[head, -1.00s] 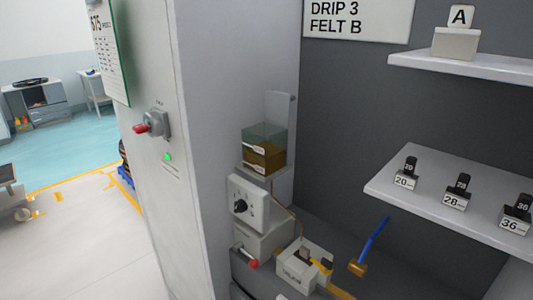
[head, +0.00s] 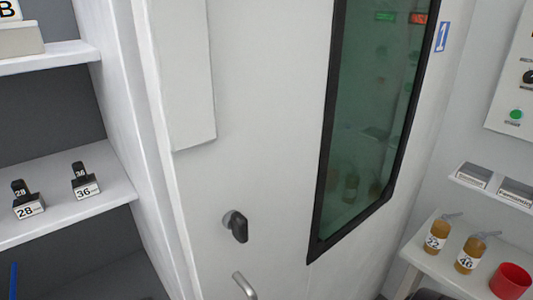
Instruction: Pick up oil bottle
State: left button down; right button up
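Two oil bottles with amber contents and grey spouts stand upright on a white shelf (head: 448,270) at the lower right of the head view. The left bottle (head: 437,236) is labelled 22 and the right bottle (head: 470,256) is labelled 46. They stand side by side, a small gap apart. Neither of my grippers shows in the head view, so their state cannot be seen.
A red cup (head: 510,281) stands right of the bottles. A white cabinet door (head: 270,120) with a dark window (head: 375,110), a black knob (head: 236,226) and a handle (head: 245,286) fills the middle. Small blocks marked 28 (head: 28,207) and 36 (head: 85,187) sit on the left shelf.

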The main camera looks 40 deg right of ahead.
aim_at(475, 245)
jog(key=z, duration=2.9)
